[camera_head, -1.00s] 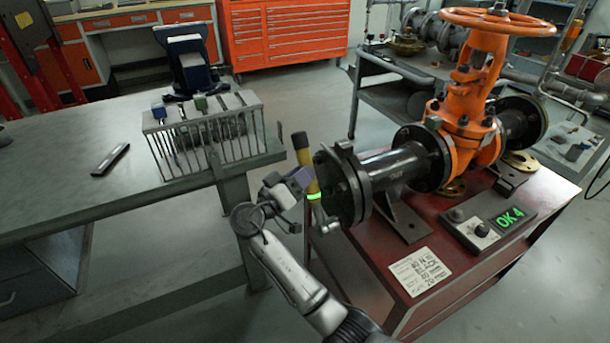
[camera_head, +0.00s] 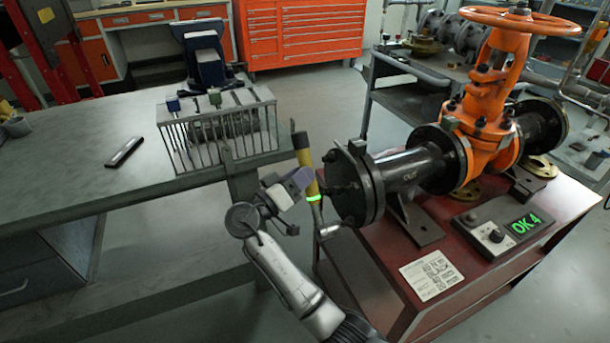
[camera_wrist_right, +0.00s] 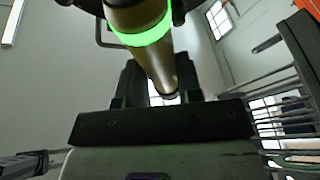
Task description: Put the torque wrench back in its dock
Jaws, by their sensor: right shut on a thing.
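The torque wrench (camera_head: 305,165) has a yellow handle, a dark top end and a glowing green ring. It stands nearly upright, leaning slightly, in my right gripper (camera_head: 301,182), which is shut on it. In the right wrist view the wrench (camera_wrist_right: 140,38) runs up close to the camera between the fingers. It is held in the gap between the bench's right edge and the valve's left flange (camera_head: 353,185). A slatted metal rack (camera_head: 178,148) and a dark blue stand (camera_head: 203,58) are on the bench; I cannot tell which is the dock. My left gripper is out of view.
The grey bench (camera_head: 85,190) fills the left, with a black flat object (camera_head: 124,152) on it. The orange gate valve (camera_head: 482,125) sits on a red stand beside a display reading "OK 4" (camera_head: 526,223). A grey cart (camera_head: 415,95) stands behind.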

